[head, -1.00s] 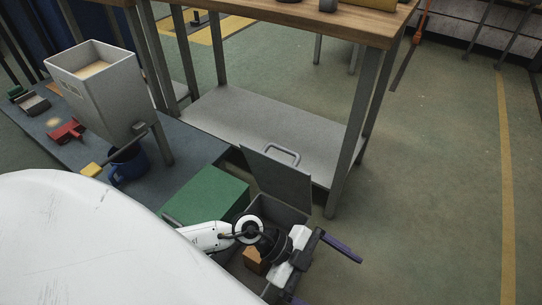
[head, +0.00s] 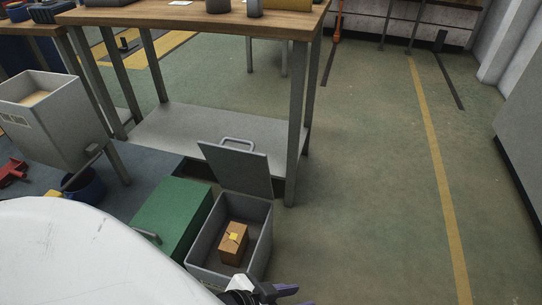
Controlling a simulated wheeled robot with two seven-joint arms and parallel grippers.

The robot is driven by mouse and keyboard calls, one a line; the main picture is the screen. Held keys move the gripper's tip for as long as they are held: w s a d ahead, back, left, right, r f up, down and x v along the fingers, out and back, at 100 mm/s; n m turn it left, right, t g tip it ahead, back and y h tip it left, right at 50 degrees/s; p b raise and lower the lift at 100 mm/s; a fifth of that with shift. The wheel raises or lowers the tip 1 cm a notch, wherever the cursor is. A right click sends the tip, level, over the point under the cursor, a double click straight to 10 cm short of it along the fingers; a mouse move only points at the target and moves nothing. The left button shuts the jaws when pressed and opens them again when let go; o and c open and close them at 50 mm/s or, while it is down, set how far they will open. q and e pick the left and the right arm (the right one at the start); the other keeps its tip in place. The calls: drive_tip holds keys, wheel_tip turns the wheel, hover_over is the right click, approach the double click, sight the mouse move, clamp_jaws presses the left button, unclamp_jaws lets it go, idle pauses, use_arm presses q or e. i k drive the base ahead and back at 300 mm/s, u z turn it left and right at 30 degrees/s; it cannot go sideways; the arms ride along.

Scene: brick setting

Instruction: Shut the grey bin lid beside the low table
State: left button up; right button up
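The grey bin (head: 258,248) stands on the floor at the lower middle of the head view, in front of the workbench. Its grey lid (head: 235,170) is open and stands up at the back, leaning slightly away, with a handle (head: 238,141) at its top edge. A brown box with a yellow mark (head: 233,242) sits inside the bin. A gripper with purple fingers (head: 287,291), apparently my right one, is partly in view at the bottom edge, just in front of the bin. Its fingers are cut off, so its opening cannot be judged. My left gripper is out of view.
A green box (head: 172,215) stands directly left of the bin. A wooden-topped workbench (head: 190,20) with a low grey shelf (head: 180,127) is behind the lid. A grey hopper (head: 50,112) and a blue bucket (head: 86,186) are at left. The floor to the right is clear.

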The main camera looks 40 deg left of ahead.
sight(239, 171)
drive_tip(key=z, duration=0.1)
drive_tip(key=i, duration=2.45)
drive_tip(key=u, duration=3.85)
drive_tip(key=i, duration=0.45)
drive_tip(key=z, duration=0.05)
